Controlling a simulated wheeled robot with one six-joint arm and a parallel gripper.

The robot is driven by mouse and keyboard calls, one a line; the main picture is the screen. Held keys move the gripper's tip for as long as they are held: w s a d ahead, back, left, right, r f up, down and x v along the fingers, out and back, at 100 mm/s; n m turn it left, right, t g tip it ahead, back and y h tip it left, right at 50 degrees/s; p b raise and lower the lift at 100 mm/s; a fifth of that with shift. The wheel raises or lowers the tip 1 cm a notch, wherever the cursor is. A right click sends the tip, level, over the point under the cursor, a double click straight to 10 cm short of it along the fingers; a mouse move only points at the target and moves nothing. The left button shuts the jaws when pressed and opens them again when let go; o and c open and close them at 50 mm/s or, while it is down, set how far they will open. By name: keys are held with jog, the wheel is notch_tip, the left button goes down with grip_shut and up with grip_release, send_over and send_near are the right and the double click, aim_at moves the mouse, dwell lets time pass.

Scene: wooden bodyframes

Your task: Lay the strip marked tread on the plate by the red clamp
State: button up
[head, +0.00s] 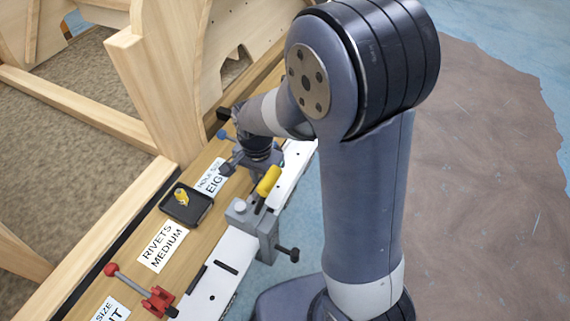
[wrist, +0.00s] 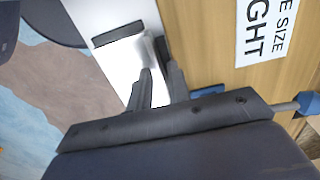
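My gripper (wrist: 157,62) points down over the seam of a white plate (wrist: 153,14) and the wooden bench. Its two dark fingers are a little apart, with white showing between them and nothing clearly held. In the head view my arm hides the fingertips. A dark strip or slot (wrist: 118,34) lies across that plate, left of the fingers. I can read the word tread nowhere. The red clamp (head: 157,300) is at the lower left in the head view. Beside it is another white plate (head: 208,296), with a dark bar (head: 197,280) and a dark slot (head: 226,267).
A grey vise (head: 250,222) with a yellow-handled tool (head: 268,181) stands at the bench edge between the red clamp and my gripper. A black tray (head: 186,203) holds a yellow item. A blue clamp (wrist: 308,103) is right of my gripper. Tall wooden frames (head: 160,85) rise behind.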

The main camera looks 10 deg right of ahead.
aim_at(279, 193)
grip_shut()
jog(key=shift+r+p, duration=0.65)
jog(key=shift+r, duration=0.1)
dwell(0.3)
jog(key=shift+s+d, duration=0.75)
jog(key=shift+d, duration=0.25)
jog(key=shift+s+d, duration=0.75)
jog(key=shift+d, duration=0.2)
notch_tip(279, 193, up, 5)
jog(key=p, duration=0.4)
